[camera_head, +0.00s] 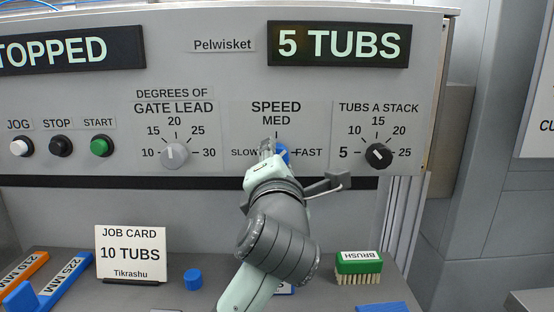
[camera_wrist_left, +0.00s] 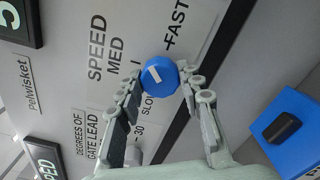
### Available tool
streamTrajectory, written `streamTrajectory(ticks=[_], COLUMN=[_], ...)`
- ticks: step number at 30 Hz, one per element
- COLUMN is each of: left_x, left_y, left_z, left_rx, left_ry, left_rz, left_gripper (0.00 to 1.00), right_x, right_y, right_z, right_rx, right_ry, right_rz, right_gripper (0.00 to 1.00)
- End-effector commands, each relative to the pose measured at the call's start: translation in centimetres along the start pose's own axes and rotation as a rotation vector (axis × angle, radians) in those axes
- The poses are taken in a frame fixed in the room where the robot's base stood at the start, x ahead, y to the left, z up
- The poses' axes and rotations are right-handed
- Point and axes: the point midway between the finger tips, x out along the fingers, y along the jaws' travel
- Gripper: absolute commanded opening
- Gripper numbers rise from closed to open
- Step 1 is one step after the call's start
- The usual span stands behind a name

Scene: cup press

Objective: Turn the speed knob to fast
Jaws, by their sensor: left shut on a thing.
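The blue speed knob (camera_head: 284,155) sits on the grey control panel (camera_head: 222,75) below the SPEED and MED lettering, between SLOW on its left and FAST on its right. Its near face shows in the left wrist view (camera_wrist_left: 163,82). Its white mark lies at a slant, seemingly toward the part between MED and FAST. My left gripper (camera_head: 272,152) reaches up from below, its fingers on either side of the knob and shut on it; the fingers also show in the left wrist view (camera_wrist_left: 161,88). The gripper hides part of the knob in the head view. My right gripper is not in view.
The gate lead knob (camera_head: 175,155) is left of the speed knob, the tubs-a-stack knob (camera_head: 378,156) right. A job card (camera_head: 130,254), a small blue cylinder (camera_head: 193,279) and a green brush (camera_head: 359,263) are on the shelf below.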

Motion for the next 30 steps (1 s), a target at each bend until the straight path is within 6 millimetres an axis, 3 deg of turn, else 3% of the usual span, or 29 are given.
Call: streamTrajectory(ticks=[18, 30], left_x=[0.02, 0.0], left_y=[-0.05, -0.12], left_z=[-0.05, -0.03], left_rx=[0.562, 0.763], left_ry=[0.001, -0.001], left_rz=[0.001, -0.001], left_gripper=[0.07, 0.07], right_x=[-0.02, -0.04], right_y=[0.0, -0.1], right_z=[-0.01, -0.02], right_rx=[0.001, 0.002], right_ry=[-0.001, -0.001], right_rz=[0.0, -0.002], right_gripper=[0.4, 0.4])
